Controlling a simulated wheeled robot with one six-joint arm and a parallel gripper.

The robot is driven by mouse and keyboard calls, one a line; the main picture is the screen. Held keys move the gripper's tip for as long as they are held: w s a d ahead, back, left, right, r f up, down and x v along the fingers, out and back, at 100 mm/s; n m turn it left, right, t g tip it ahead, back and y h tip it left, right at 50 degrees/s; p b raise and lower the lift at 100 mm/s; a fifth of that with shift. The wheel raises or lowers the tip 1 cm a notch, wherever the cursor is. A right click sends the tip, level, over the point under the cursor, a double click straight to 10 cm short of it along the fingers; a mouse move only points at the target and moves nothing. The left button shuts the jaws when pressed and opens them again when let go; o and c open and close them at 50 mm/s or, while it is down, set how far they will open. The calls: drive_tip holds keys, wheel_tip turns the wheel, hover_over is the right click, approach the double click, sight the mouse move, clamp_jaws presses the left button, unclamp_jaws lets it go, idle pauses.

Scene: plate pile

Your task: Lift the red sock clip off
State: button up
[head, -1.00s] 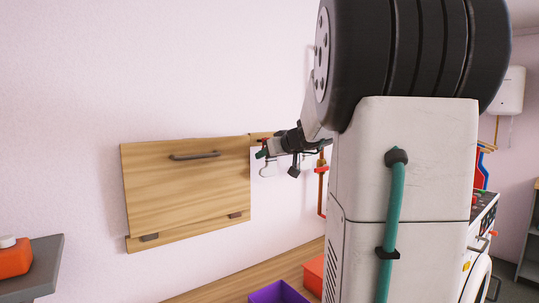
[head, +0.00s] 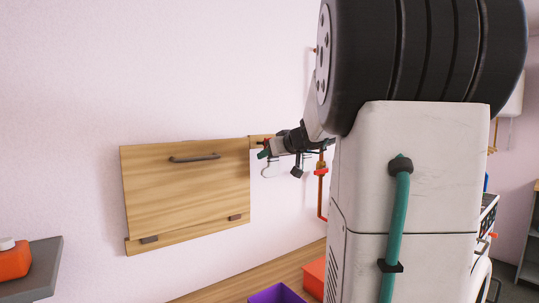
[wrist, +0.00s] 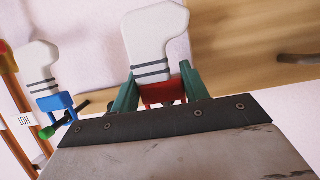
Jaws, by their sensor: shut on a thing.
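In the wrist view, the red sock clip (wrist: 160,94) sits between the teal fingers of my gripper (wrist: 158,82), which is shut on it. A white sock (wrist: 157,42) with grey stripes is attached to the clip and extends toward the top of the picture. The clip's far side and whatever it hangs on are partly hidden by my gripper. In the head view, my gripper (head: 264,152) is at the right end of the wooden wall panel, with a pale sock shape below it. The red clip is too small to tell clearly there.
A blue clip (wrist: 55,102) holds another striped sock (wrist: 40,65) left of my gripper. The wooden panel (head: 185,190) has a dark handle. A purple bin (head: 276,293) and a red box (head: 314,276) stand below.

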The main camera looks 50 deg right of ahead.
sight(273, 161)
drive_tip(key=shift+s+a, duration=0.25)
drive_tip(key=shift+s, duration=0.7)
drive_tip(key=shift+s+a, duration=0.2)
drive_tip(key=shift+s, duration=0.75)
drive_tip(key=shift+s+a, duration=0.25)
drive_tip(key=shift+s, duration=0.7)
